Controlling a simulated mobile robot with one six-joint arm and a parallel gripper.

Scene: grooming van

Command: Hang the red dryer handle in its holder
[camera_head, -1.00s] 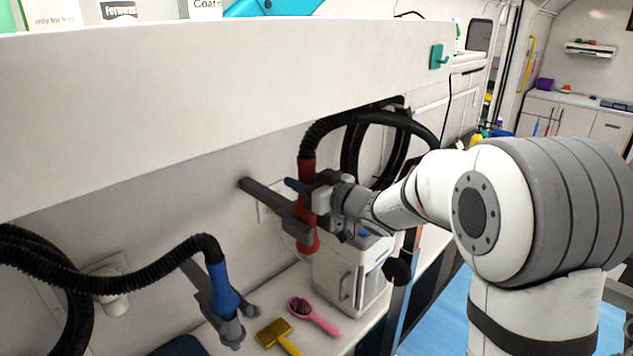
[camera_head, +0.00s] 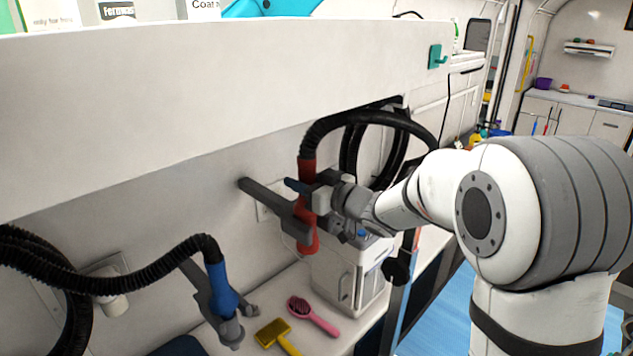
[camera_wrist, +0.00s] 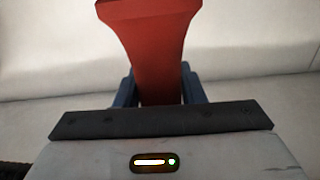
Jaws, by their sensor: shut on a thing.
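The red dryer handle (camera_head: 308,235) hangs upright from a black corrugated hose in the head view, with its nozzle end pointing down. A dark grey holder arm (camera_head: 268,198) reaches from the wall to the handle's middle. The handle is at the holder's end; I cannot tell if it is seated in it. My gripper (camera_head: 308,188) is shut on the handle's upper part from the right. In the wrist view the red handle (camera_wrist: 150,45) stands between my two blue fingers. The contact itself is partly hidden.
A blue dryer handle (camera_head: 220,290) sits in another grey holder at left. A yellow brush (camera_head: 272,332) and a pink brush (camera_head: 312,316) lie on the counter below. A white overhead shelf (camera_head: 180,100) runs above.

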